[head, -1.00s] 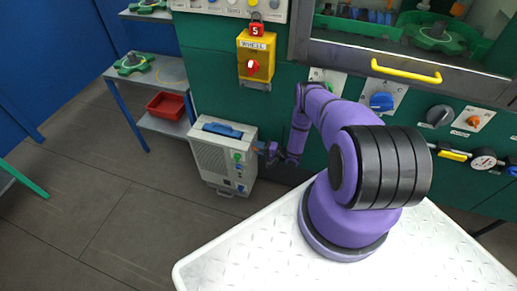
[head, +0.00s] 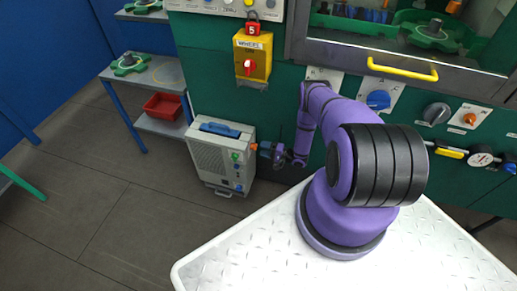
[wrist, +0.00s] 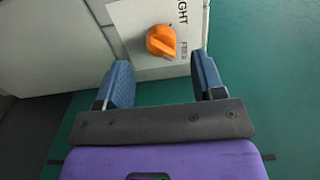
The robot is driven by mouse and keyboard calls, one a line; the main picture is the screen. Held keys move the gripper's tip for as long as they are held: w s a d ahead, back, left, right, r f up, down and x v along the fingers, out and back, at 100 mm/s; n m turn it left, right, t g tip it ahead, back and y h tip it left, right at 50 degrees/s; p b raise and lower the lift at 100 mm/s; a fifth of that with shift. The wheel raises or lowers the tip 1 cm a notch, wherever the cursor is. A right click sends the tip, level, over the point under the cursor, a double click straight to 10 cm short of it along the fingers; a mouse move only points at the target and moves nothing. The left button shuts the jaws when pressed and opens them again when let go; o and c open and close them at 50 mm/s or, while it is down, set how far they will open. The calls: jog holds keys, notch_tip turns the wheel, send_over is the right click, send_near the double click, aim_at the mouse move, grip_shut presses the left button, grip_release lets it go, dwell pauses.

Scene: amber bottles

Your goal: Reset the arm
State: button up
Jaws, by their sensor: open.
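My purple arm rises from its round base on the white platform and reaches down toward a beige box (head: 215,165) on the floor. My gripper (head: 262,147) is beside the right side of the box in the head view, small and partly unclear. In the wrist view my gripper (wrist: 160,82) is open, with two blue-padded fingers apart and nothing between them. An orange knob (wrist: 161,41) on a white panel lies beyond the fingertips, beside lettering that ends in "GHT". I cannot tell whether a fingertip touches the panel.
A green machine wall stands behind, with a yellow switch box (head: 253,57), a blue knob (head: 378,100) and a yellow handle (head: 403,69). A shelf with a red bin (head: 164,106) stands left of the box. The floor at the lower left is clear.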

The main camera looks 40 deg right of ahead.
jog(key=shift+v, duration=1.65)
jog(key=shift+s, duration=0.15)
